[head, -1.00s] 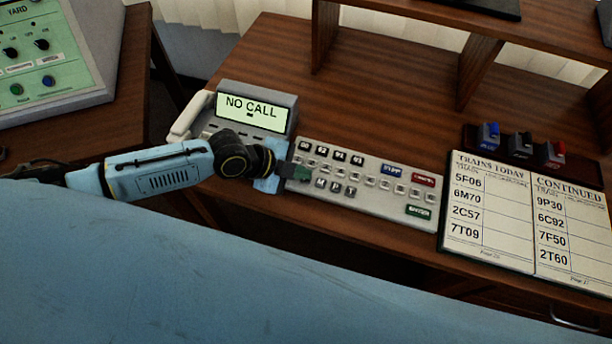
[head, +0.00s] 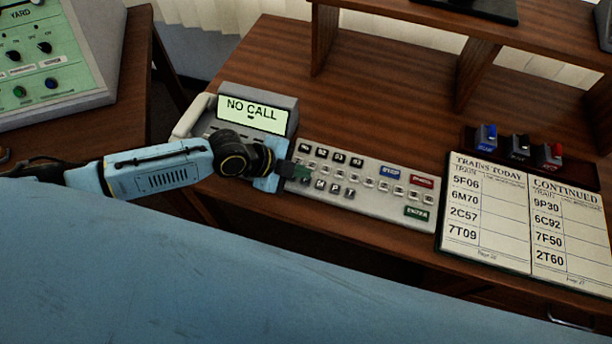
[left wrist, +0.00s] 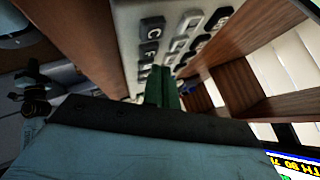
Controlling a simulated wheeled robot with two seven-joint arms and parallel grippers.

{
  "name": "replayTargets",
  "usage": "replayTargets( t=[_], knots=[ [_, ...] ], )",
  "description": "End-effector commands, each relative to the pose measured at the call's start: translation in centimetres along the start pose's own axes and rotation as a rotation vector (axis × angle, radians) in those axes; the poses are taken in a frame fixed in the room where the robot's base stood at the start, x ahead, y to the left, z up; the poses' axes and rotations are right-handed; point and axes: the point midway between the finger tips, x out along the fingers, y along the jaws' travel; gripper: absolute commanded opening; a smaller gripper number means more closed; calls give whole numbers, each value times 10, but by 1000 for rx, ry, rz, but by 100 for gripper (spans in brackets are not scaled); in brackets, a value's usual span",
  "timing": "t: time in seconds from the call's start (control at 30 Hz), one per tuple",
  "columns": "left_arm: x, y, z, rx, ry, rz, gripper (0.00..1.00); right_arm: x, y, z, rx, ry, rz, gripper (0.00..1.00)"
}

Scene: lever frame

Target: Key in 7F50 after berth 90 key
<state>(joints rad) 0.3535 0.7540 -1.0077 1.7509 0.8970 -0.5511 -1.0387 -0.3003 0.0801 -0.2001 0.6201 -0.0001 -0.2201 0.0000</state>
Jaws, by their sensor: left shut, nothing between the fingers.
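My left gripper (head: 299,172) is shut and empty, with its tips over the left end of the grey keypad (head: 395,208). It hides some keys there; I cannot tell whether it touches one. The keypad has black and white keys, a blue key (head: 390,171), a red key (head: 421,181) and a green ENTER key (head: 416,212). In the left wrist view the green fingertips (left wrist: 161,86) lie over the keypad (left wrist: 128,30), near keys marked C and F. The train list (head: 519,217) shows 7F50 (head: 547,240) on its right page. My right gripper is not in view.
A telephone unit (head: 252,113) behind the keypad shows NO CALL. Blue, black and red small items (head: 519,146) stand behind the list. A green YARD panel (head: 45,60) is at far left. Bare desk (head: 380,100) lies behind the keypad.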

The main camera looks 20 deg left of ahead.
Motion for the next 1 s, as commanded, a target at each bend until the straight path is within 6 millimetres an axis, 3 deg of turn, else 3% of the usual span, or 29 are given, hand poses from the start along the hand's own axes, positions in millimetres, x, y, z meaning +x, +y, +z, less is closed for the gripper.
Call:
replayTargets(
  t=[0.27,1.0],
  knots=[
    [8,-3,-7,-1,2,0,0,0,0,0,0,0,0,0],
    [71,-31,-65,1,2,-1,0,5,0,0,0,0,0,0]
  ],
)
